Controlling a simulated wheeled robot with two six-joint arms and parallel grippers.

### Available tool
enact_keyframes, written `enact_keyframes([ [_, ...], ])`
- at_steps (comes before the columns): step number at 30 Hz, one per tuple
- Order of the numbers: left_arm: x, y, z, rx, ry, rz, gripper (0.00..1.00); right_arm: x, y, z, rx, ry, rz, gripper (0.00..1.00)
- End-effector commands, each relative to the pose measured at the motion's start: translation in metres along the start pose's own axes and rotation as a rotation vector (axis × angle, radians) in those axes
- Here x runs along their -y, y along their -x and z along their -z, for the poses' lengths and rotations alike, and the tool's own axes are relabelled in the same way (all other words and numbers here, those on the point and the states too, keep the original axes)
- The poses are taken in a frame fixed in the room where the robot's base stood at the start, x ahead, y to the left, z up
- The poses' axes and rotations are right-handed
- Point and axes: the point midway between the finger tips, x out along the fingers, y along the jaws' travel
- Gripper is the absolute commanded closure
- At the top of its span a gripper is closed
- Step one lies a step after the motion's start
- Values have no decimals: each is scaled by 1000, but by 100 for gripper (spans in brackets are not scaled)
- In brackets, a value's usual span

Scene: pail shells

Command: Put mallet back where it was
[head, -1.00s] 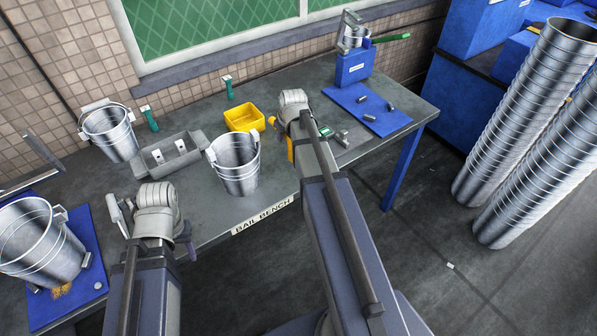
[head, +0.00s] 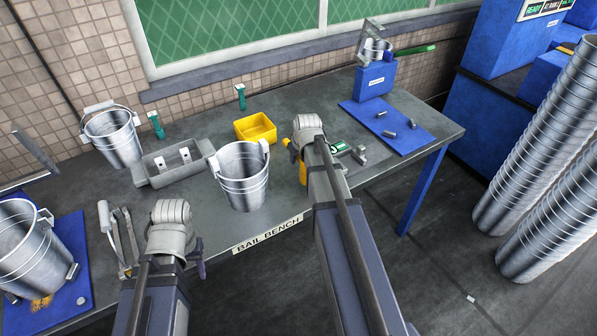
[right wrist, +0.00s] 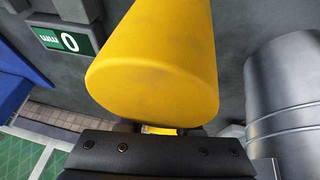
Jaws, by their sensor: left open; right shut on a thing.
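My right gripper (head: 297,160) is shut on the yellow mallet. A large yellow cylinder, the mallet (right wrist: 155,75), fills the middle of the right wrist view. In the head view only a small orange-yellow part of the mallet (head: 303,173) shows beside my right wrist, over the bench's front part; the rest is hidden. My left gripper (head: 165,255) is open at the bench's front left; its fingertips are mostly hidden behind the wrist. I cannot tell whether the mallet touches the bench (head: 225,225).
A pail (head: 243,180) stands between my arms. A yellow tray (head: 255,129) and a grey holder (head: 172,163) lie behind it. A green 0 mm label (right wrist: 65,40) shows near the mallet. A blue mat (head: 410,143) with small metal pieces lies right. Another pail (head: 30,250) stands left.

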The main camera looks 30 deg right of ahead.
Motion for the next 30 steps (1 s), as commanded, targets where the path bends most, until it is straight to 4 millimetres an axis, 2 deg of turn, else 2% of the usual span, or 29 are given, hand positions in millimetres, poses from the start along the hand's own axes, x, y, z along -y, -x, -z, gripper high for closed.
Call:
enact_keyframes([
  [5,0,-3,0,0,0,0,50,0,-2,-1,0,0,0,100],
  [15,-4,-38,2,0,0,0,50,6,-34,-16,0,0,0,100],
  [27,-4,-40,2,0,0,0,50,6,-36,-17,0,0,0,100],
  [28,-4,-40,2,0,0,0,50,6,-36,-17,0,0,0,66],
  [30,-4,-39,2,0,0,0,50,6,-35,-16,0,0,0,58],
])
